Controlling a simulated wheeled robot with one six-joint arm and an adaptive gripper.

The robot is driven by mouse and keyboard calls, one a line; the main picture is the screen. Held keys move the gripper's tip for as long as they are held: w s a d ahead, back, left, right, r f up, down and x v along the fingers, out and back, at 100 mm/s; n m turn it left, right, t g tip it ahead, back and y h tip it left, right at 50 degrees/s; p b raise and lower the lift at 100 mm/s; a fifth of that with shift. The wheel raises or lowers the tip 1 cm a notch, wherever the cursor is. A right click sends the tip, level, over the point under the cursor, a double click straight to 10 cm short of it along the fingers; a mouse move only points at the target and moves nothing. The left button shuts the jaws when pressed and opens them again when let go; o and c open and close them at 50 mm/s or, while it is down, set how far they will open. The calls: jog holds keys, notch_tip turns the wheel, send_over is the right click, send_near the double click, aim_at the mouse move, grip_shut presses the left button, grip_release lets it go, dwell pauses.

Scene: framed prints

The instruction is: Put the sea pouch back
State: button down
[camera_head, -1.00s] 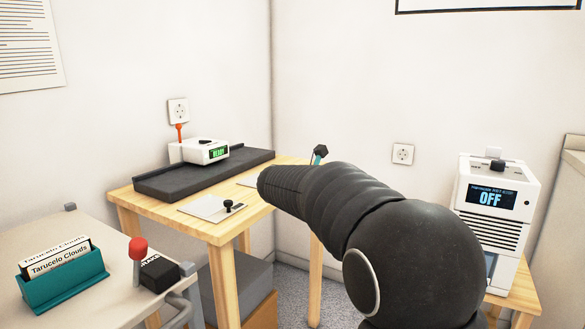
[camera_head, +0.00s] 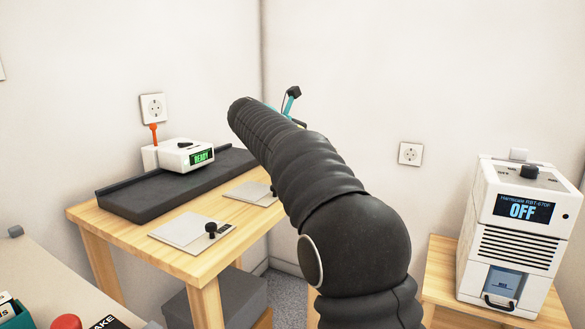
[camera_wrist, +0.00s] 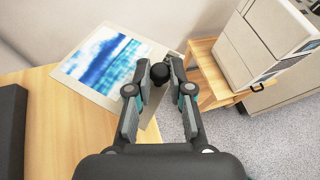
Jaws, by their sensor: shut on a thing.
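The sea pouch (camera_wrist: 103,62) is a flat pale-bordered sheet with a blue and white sea picture, seen beyond my fingers in the wrist view. My gripper (camera_wrist: 158,78) is shut on a round black knob (camera_wrist: 160,70) that appears to sit at the pouch's near right edge. Whether the pouch touches the table is unclear. In the head view my arm hides the pouch and most of the gripper; only a cyan and black part (camera_head: 291,98) shows above the arm.
The wooden table (camera_head: 135,262) carries two pale plates with black knobs, a near one (camera_head: 180,232) and a farther one (camera_head: 245,192), a dark tray (camera_head: 130,203) and a white READY device (camera_head: 172,156). A white OFF machine (camera_head: 515,245) stands right on a wooden stand (camera_head: 440,270).

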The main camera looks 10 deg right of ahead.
jog(key=w+a+f, duration=0.4)
jog(key=a, duration=0.1)
jog(key=shift+w+a+f, duration=0.1)
jog(key=shift+w+a, duration=0.1)
jog(key=shift+w, duration=0.05)
jog(key=shift+f+b, duration=1.1)
jog(key=shift+f, duration=0.9)
jog(key=c, duration=1.1)
grip_release()
jog(key=shift+o, duration=0.2)
jog(key=shift+s+a+r, duration=0.2)
jog(key=shift+a+r, duration=0.05)
jog(key=p+v, duration=0.2)
jog(key=v, duration=0.9)
jog(key=shift+s+a, duration=0.1)
